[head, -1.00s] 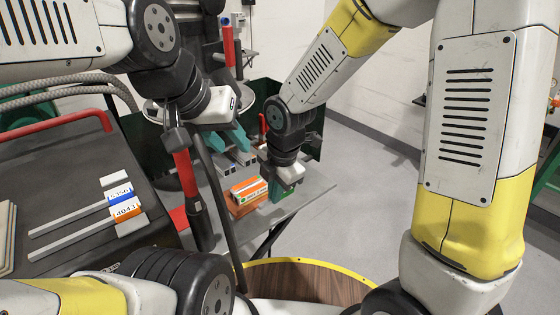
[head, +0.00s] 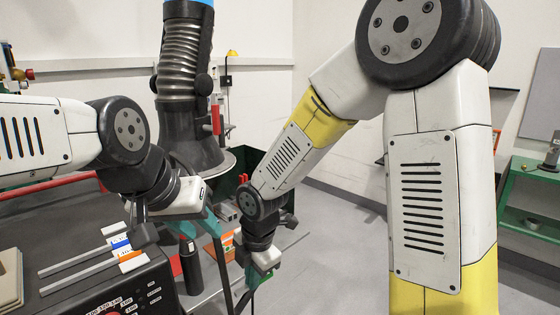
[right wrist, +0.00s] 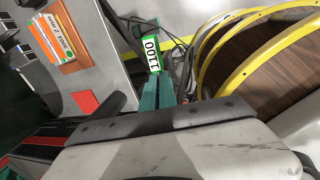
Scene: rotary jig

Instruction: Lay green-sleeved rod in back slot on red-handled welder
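The red-handled welder (head: 60,225) is the dark machine at the left of the head view. Two grey rods lie across its top, one with a blue sleeve (head: 121,244), one with an orange sleeve (head: 129,256). A pale notched block (head: 113,229) sits behind the blue sleeve; no rod shows there. My right gripper (head: 251,280) is low near the middle, right of the welder. In the right wrist view its teal fingers are shut on the green-sleeved rod (right wrist: 152,56), marked 1100; most of the rod is hidden. My left gripper (head: 201,226) is open and empty beside the welder.
An orange box (right wrist: 62,38) stands on a grey table below my arms. A ribbed fume hose (head: 182,60) rises behind my left gripper. A green-framed bench (head: 525,190) is at the far right. Floor (head: 325,250) is clear between.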

